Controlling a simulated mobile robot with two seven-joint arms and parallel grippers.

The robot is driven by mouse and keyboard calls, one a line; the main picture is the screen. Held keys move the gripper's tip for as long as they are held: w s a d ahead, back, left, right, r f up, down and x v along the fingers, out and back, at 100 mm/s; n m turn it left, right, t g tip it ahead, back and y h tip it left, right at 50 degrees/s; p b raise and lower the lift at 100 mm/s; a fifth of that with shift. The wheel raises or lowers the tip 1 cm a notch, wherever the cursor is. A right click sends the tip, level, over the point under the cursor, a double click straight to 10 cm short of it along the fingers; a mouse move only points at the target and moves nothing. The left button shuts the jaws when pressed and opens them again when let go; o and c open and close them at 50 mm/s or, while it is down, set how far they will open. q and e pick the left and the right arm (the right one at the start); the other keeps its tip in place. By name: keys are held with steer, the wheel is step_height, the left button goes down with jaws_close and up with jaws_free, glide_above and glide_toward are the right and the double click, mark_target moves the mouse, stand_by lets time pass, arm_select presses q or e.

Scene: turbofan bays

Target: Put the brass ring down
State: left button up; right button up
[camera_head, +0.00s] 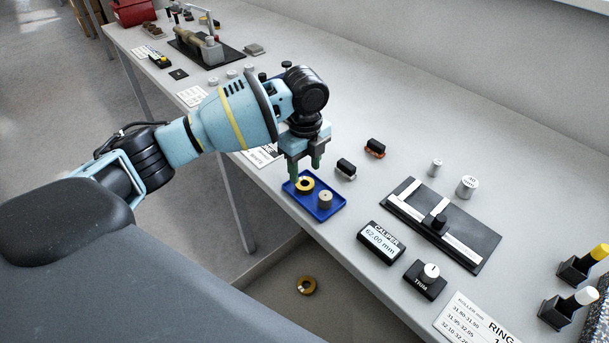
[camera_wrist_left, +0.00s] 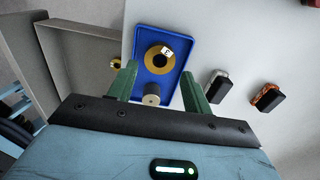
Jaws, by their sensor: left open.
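A brass ring (camera_head: 305,185) lies in the blue tray (camera_head: 318,215) near the front edge of the bench. In the left wrist view the ring (camera_wrist_left: 150,62) lies flat and carries a small white label. A short grey cylinder (camera_head: 325,201) stands in the tray beside it. My left gripper (camera_head: 306,173) is just above the tray, pointing down. Its green fingers are apart with nothing held between them. A second brass ring (camera_head: 306,285) lies lower down, below the bench's front edge; it also shows in the left wrist view (camera_wrist_left: 116,63). My right gripper is not in view.
Two small dark blocks (camera_head: 346,169) (camera_head: 375,148) stand behind the tray. A caliper display (camera_head: 381,243), a trim knob (camera_head: 428,275) and a black measuring fixture (camera_head: 444,222) are to the right. Two metal cylinders (camera_head: 467,186) (camera_head: 435,167) stand behind the fixture. Bare bench lies along the wall.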

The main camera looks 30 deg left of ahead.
mark_target(305, 183)
arm_select(q)
step_height(305, 183, up, 8)
stand_by(0.7)
